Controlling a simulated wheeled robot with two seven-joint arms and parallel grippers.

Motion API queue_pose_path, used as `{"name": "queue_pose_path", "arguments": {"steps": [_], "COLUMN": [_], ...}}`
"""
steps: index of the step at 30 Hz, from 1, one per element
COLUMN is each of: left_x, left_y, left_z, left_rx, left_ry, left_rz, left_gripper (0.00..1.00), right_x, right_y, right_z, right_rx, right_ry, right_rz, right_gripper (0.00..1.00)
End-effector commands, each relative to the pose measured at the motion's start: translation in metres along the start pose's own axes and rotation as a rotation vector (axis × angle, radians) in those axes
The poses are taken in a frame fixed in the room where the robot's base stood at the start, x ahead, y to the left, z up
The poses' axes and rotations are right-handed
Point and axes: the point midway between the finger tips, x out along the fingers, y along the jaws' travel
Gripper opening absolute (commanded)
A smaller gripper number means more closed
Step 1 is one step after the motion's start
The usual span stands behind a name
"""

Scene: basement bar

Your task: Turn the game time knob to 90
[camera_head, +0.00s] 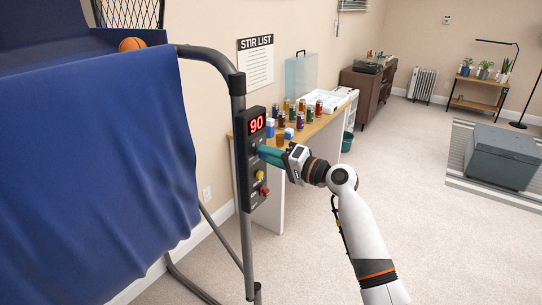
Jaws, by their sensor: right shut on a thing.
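A tall black control box (246,190) is fixed to the grey frame post of the basketball game. Its red display (257,124) reads 90. My right gripper (264,152) reaches in from the right and is shut at the front of the box, just below the display. The game time knob is hidden by the gripper's teal fingers. A yellow knob (260,175) and a red knob (265,191) show lower on the box, clear of the gripper. My left gripper is out of view.
A blue cloth (95,160) hangs at the left, with an orange ball (131,44) above it. Behind the box a wooden-topped table (325,122) holds several small jars. The carpet (440,230) at the right is open, with a grey ottoman (502,155) farther off.

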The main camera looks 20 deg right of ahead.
Motion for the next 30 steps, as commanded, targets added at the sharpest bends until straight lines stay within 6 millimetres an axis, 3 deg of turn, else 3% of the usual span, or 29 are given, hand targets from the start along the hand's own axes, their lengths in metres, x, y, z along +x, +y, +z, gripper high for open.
{"name": "queue_pose_path", "arguments": {"steps": [2, 3, 7, 15, 19, 30], "left_x": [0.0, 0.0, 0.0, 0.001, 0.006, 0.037], "left_y": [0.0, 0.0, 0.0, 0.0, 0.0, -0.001], "left_z": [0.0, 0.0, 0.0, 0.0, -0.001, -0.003], "left_rx": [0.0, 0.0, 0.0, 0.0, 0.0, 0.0], "left_ry": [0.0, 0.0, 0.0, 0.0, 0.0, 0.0], "left_rz": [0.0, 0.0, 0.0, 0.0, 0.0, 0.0], "left_gripper": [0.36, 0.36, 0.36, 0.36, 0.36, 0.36], "right_x": [0.0, 0.0, 0.0, -0.001, -0.011, -0.085], "right_y": [0.0, 0.0, 0.0, -0.001, -0.003, -0.005], "right_z": [0.0, 0.0, 0.0, 0.0, 0.0, -0.002], "right_rx": [0.001, 0.001, 0.0, -0.001, -0.004, -0.004], "right_ry": [-0.001, -0.001, -0.001, -0.001, -0.002, -0.002], "right_rz": [0.0, 0.0, 0.0, 0.0, -0.001, -0.003], "right_gripper": [0.07, 0.33, 0.52, 0.52, 0.52, 0.52]}}
